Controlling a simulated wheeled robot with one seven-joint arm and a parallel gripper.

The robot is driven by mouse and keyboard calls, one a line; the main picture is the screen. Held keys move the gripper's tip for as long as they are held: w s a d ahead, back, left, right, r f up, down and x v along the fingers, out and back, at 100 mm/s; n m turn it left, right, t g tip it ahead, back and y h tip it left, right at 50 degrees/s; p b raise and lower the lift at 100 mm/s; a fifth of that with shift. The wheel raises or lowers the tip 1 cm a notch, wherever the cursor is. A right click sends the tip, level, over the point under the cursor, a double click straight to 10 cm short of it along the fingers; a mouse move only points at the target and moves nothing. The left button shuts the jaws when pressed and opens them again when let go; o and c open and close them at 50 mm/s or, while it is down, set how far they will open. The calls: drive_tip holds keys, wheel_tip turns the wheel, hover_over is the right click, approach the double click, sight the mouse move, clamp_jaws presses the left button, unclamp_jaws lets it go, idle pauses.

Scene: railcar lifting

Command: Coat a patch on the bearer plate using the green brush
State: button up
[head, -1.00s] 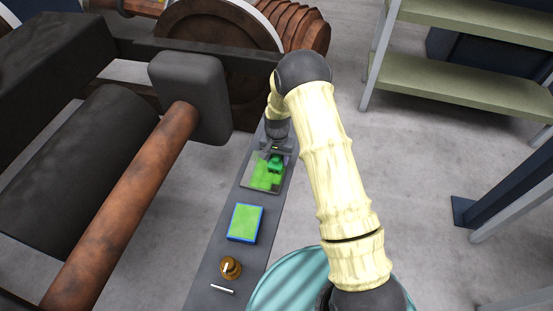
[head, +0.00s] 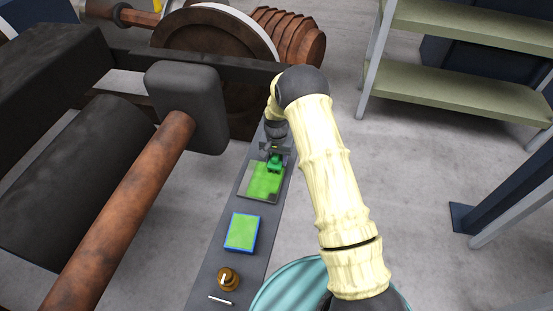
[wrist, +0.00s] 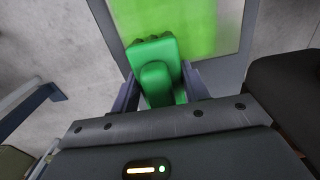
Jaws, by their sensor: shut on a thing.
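My gripper (head: 274,155) is shut on the green brush (head: 275,164) at the far end of the grey plank. In the wrist view the green brush (wrist: 156,72) sits between the two fingers, its bristle end over the bearer plate (wrist: 229,28). The bearer plate (head: 247,194) is a grey square with a bright green coated patch (head: 266,178) over most of it. Bare grey shows along its borders. The brush is at the patch's far right edge. Whether the bristles touch the plate is hard to tell.
A blue-rimmed tray with green inside (head: 242,232), a brown round pot (head: 228,278) and a white stick (head: 221,300) lie nearer on the plank (head: 211,272). A dark buffer (head: 187,100) and rusty wheel (head: 216,47) stand left. Green shelves (head: 455,90) stand right.

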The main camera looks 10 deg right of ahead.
sight(268, 166)
drive_tip(key=shift+w+a+f, duration=0.1)
drive_tip(key=shift+w+a, duration=0.1)
drive_tip(key=shift+a, duration=0.3)
drive_tip(key=shift+w+a, duration=0.15)
drive_tip(key=shift+a, duration=0.35)
drive_tip(key=shift+s, duration=0.1)
drive_tip(key=shift+s+a+p, duration=0.3)
drive_tip(key=shift+s+a, duration=0.05)
drive_tip(key=shift+s, duration=0.5)
drive_tip(key=shift+s+a+p, duration=0.25)
drive_tip(key=shift+s+a, duration=0.05)
drive_tip(key=shift+s, duration=0.55)
drive_tip(key=shift+s+a, duration=0.2)
drive_tip(key=shift+s, duration=0.25)
drive_tip(key=shift+s+a+p, duration=0.25)
drive_tip(key=shift+s, duration=0.45)
drive_tip(key=shift+s+a+p, duration=0.2)
drive_tip(key=shift+s, duration=0.45)
